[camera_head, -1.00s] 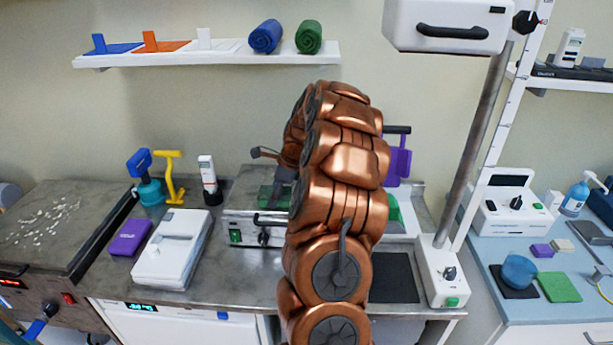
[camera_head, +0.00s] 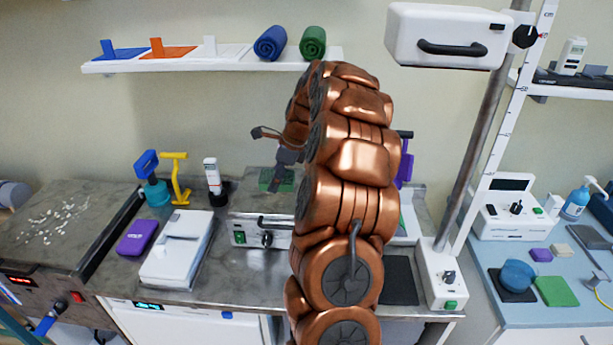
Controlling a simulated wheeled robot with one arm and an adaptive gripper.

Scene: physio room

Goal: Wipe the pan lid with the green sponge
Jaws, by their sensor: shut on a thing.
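My gripper (camera_head: 284,179) is at the end of the copper arm, pointing down over the back of the steel counter. It is shut on the green sponge (camera_head: 268,182), a dark green block that shows below and around the fingers. The sponge appears above and behind a low steel unit (camera_head: 247,233) with a dark front handle and a green switch. I cannot single out the pan lid for sure; it may be the top of this unit, which my arm partly hides. I cannot tell whether the sponge touches anything below.
A white case (camera_head: 178,248), a purple block (camera_head: 138,237) and upright blue and yellow tools stand to the left. A wall shelf (camera_head: 210,62) holds rolled towels. A white overhead unit (camera_head: 445,36) hangs at upper right. A blue bowl (camera_head: 518,273) and green pad (camera_head: 557,291) lie on the right table.

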